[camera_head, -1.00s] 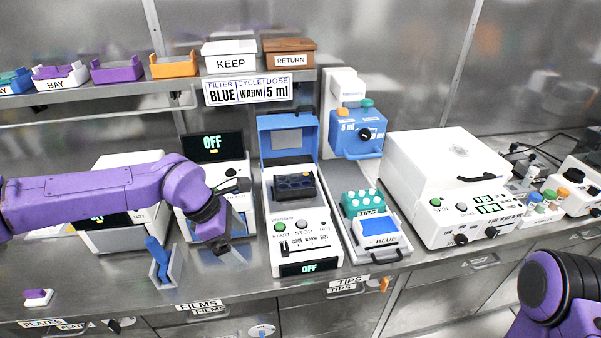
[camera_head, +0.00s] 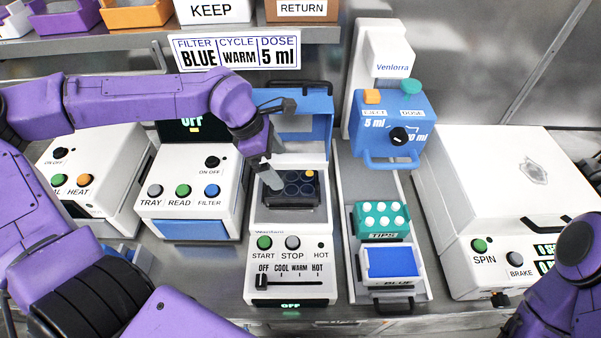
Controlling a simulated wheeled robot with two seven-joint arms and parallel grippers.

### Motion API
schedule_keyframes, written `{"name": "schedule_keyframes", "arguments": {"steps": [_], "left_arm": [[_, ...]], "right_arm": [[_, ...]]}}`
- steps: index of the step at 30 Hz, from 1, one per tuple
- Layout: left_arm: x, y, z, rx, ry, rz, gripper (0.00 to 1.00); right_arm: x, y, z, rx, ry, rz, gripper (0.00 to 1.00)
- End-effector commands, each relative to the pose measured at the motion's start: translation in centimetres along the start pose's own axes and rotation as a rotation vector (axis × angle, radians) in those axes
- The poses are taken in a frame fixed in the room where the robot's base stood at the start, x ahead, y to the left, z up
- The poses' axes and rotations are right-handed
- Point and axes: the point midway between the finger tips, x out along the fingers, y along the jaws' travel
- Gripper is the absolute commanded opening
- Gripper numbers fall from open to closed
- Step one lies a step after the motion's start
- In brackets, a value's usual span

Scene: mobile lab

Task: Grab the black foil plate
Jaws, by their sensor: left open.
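The black foil plate (camera_head: 302,189), dark with round wells and an orange spot at one corner, sits in the open bay of the white and blue warming machine (camera_head: 291,249). My left gripper (camera_head: 271,182) is open, pointing down at the left side of the plate. A fingertip overlaps the plate's left edge in the picture; I cannot tell whether it touches. My right arm (camera_head: 577,250) shows at the right edge, with its gripper out of view.
The warmer's blue lid (camera_head: 318,128) stands open behind the plate. A white reader (camera_head: 190,190) is to the left. A blue dispenser (camera_head: 393,125), a teal tip rack (camera_head: 382,220) and a white centrifuge (camera_head: 500,180) are to the right.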

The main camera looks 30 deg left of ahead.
Motion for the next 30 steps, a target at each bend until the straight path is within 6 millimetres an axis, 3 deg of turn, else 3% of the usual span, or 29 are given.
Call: {"name": "schedule_keyframes", "arguments": {"steps": [13,21,22,26,30], "left_arm": [[6.6,-0.2,0.2,0.0,0.006,-0.003,1.0],[7.4,-0.1,0.3,0.0,0.0,-0.001,1.0],[7.4,-0.1,0.3,0.0,0.0,-0.001,0.97],[7.4,-0.1,0.3,0.0,0.0,-0.001,0.54],[7.3,-0.1,0.3,0.0,0.0,0.0,0.48]], "right_arm": [[-1.1,0.1,-0.4,0.0,-0.001,0.0,0.0],[-1.1,0.1,-0.4,0.0,-0.001,0.0,0.0],[-1.1,0.1,-0.4,0.0,-0.001,0.0,0.0],[-1.1,0.1,-0.4,0.0,-0.001,0.0,0.0],[-1.1,0.1,-0.4,0.0,-0.001,0.0,0.0]]}}
